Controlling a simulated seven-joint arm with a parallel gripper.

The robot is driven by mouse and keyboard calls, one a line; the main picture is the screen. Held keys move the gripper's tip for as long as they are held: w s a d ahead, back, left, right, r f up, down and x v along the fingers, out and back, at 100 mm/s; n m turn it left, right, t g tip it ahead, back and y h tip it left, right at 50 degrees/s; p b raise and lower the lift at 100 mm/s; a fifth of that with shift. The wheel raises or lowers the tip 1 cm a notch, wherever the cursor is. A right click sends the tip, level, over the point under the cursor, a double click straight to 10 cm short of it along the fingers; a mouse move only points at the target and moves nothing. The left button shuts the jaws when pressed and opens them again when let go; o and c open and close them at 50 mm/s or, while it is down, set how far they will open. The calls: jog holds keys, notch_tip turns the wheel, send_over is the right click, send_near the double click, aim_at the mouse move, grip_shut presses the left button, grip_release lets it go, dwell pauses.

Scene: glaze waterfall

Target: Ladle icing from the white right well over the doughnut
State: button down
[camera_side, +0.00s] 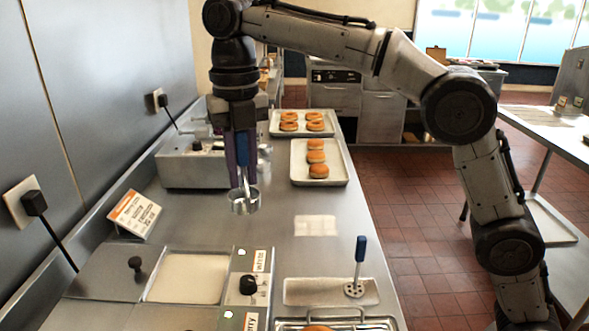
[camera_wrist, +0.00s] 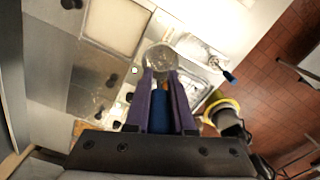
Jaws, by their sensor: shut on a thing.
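My gripper (camera_side: 242,172) is shut on the ladle's handle and holds the ladle in the air above the steel counter. The metal ladle bowl (camera_side: 244,203) hangs below the fingers, beyond the wells. In the wrist view the blue handle (camera_wrist: 160,112) sits between my fingers (camera_wrist: 162,85) and the bowl (camera_wrist: 160,58) lies ahead of them. I cannot tell whether it holds icing. The white well (camera_side: 188,280) is uncovered, with a pale flat surface; it also shows in the wrist view (camera_wrist: 116,22). The doughnut (camera_side: 318,328) is cut off at the bottom edge, by a wire rack.
A black knob (camera_side: 248,284) sits beside the white well. Two trays (camera_side: 338,172) (camera_side: 326,117) of doughnuts and a grey appliance (camera_side: 188,172) stand farther back. A small sign (camera_side: 133,214) is at left.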

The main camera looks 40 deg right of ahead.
jog(key=w+a+f+n, duration=0.1)
jog(key=w+a+f, duration=0.4)
jog(key=a+f, duration=0.4)
jog(key=shift+w+d+f, duration=0.1)
jog(key=shift+d+f, duration=0.1)
jog(key=shift+f, duration=2.3)
jog(key=shift+w+d+f, duration=0.1)
jog(key=shift+d+f, duration=0.05)
jog(key=shift+f, duration=2.35)
jog(key=shift+r, duration=0.1)
notch_tip(320, 180, up, 8)
